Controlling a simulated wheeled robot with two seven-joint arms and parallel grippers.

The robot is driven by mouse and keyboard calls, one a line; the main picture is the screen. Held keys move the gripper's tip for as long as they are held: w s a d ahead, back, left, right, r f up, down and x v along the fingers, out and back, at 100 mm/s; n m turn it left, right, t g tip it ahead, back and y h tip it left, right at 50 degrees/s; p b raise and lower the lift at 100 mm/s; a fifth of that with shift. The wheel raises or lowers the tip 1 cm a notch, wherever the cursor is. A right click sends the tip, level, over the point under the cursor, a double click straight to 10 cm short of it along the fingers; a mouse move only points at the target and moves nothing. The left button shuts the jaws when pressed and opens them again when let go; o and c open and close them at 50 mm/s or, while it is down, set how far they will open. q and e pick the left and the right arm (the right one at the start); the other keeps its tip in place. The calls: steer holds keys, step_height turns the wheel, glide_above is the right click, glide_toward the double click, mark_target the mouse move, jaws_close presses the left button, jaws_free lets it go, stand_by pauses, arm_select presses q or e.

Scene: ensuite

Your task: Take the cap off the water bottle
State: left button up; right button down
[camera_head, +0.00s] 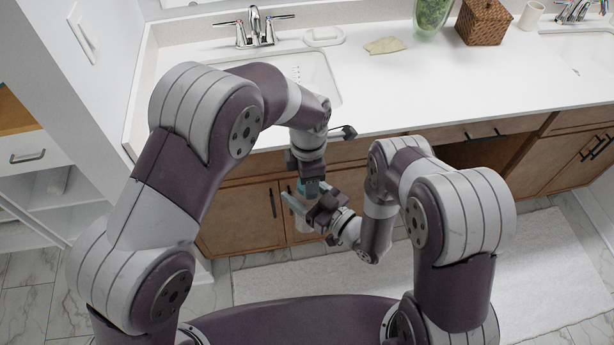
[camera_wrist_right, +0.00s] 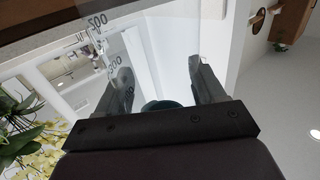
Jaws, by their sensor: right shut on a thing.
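The water bottle (camera_head: 301,222) is clear and held below the counter's front edge, in front of the cabinet doors. My right gripper (camera_head: 308,202) is shut on its body from the right. In the right wrist view the clear bottle (camera_wrist_right: 128,62) with printed volume marks is between the fingers (camera_wrist_right: 162,85). A dark teal round part (camera_wrist_right: 160,105) shows low between them; I cannot tell whether it is the cap. My left gripper (camera_head: 310,183) points down at the bottle's top, just above the right gripper. Its fingertips and the cap are largely hidden, so its opening is unclear.
A white counter (camera_head: 450,90) with a sink (camera_head: 310,72) and faucet (camera_head: 253,30) is behind the grippers. A soap dish (camera_head: 323,37), a folded cloth (camera_head: 385,46), a green vase (camera_head: 432,15) and a woven box (camera_head: 484,22) stand on it. A white rug (camera_head: 540,265) lies on the floor.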

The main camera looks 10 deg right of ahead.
arm_select(q)
steer(key=shift+s+d+n, duration=0.15)
steer(key=shift+s+n, duration=0.05)
steer(key=shift+n, duration=0.3)
